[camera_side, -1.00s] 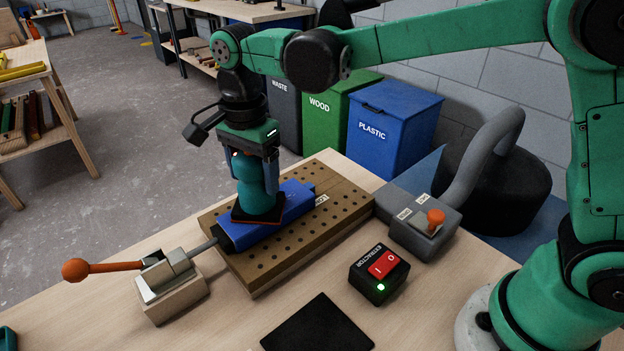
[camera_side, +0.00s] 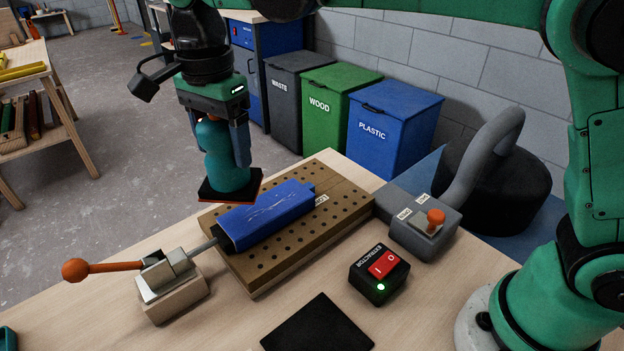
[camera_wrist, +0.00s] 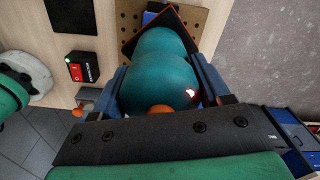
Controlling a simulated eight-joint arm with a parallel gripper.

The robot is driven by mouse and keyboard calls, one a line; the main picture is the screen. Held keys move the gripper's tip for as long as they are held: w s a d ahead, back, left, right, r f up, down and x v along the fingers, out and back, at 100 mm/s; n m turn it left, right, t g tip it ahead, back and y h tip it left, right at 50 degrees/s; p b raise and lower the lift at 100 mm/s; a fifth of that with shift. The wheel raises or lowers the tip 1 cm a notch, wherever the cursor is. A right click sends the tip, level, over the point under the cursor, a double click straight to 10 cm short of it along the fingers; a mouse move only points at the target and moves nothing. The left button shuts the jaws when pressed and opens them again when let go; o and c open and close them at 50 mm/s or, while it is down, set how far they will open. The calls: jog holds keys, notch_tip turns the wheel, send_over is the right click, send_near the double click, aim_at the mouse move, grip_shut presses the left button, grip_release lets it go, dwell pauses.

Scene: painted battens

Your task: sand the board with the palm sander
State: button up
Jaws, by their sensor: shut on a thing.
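My gripper (camera_side: 222,143) is shut on the teal palm sander (camera_side: 226,160), which has a dark square pad with a red edge. It holds the sander in the air above and to the left of the board's near part, apart from it. In the wrist view the sander (camera_wrist: 160,75) fills the space between the fingers. The blue painted board (camera_side: 265,213) lies on a perforated wooden bed (camera_side: 345,210), with pale scuff marks on its top. A clamp with an orange handle (camera_side: 115,268) has its dark tip against the board's near left end.
The extractor switch box (camera_side: 378,275) shows a green light. A grey unit with an orange lever (camera_side: 425,228) stands at the bed's right, joined to a thick hose. A black pad (camera_side: 318,325) lies at the front. Waste, wood and plastic bins stand behind the bench.

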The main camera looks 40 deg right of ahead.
jog(key=shift+r, duration=0.95)
